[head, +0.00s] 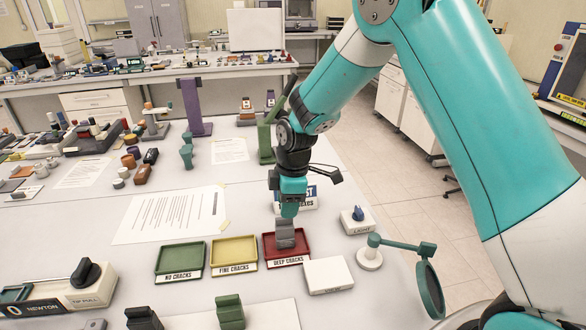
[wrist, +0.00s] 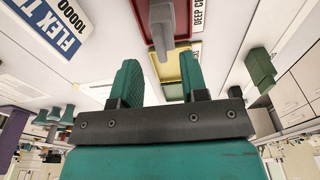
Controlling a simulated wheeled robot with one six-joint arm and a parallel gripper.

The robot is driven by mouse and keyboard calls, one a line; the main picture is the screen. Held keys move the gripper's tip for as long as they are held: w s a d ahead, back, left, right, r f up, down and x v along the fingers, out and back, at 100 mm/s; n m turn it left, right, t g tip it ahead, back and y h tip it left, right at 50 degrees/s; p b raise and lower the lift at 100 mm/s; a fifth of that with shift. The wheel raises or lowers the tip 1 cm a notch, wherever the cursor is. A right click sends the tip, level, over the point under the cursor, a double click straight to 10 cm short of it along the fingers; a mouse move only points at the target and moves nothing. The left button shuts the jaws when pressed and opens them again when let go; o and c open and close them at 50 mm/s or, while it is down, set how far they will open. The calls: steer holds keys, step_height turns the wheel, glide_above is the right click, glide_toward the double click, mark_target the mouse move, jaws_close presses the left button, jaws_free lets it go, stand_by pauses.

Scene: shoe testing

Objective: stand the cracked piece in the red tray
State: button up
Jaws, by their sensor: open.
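A grey piece (head: 285,233) stands upright in the red tray (head: 303,241), whose label reads "DEEP CRACKS". Any crack on it is too small to tell. My gripper (head: 289,212) is just above the piece, pointing down. In the wrist view my gripper's green fingers (wrist: 160,76) are spread apart, with the grey piece (wrist: 161,45) just beyond their tips and nothing held between them. The red tray also shows in the wrist view (wrist: 142,12). Whether a fingertip touches the piece is hard to tell.
A yellow tray (head: 256,239) and a green tray (head: 203,247) stand left of the red one. A white box (head: 328,276) and a green magnifier (head: 430,287) are to the right. A dark piece (head: 143,319) and a green piece (head: 230,313) stand at the front.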

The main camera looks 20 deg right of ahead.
step_height(320, 180, up, 14)
steer(key=d+b, duration=0.1)
steer(key=b, duration=0.1)
steer(key=shift+s+d+f, duration=0.15)
steer(key=shift+d+f, duration=0.1)
steer(key=shift+d, duration=0.05)
steer(key=s+a+m+y, duration=0.1)
steer(key=s+a+m, duration=0.1)
steer(key=s, duration=0.7)
steer(key=s+a+r+m+y, duration=0.1)
steer(key=s+m, duration=0.3)
steer(key=s, duration=0.5)
steer(key=s+a+r+m, duration=0.1)
steer(key=s+a+m, duration=0.1)
steer(key=s, duration=0.7)
steer(key=shift+s+a+r+m+y, duration=0.15)
steer(key=shift+s+a+m+y, duration=0.2)
steer(key=shift+a, duration=0.45)
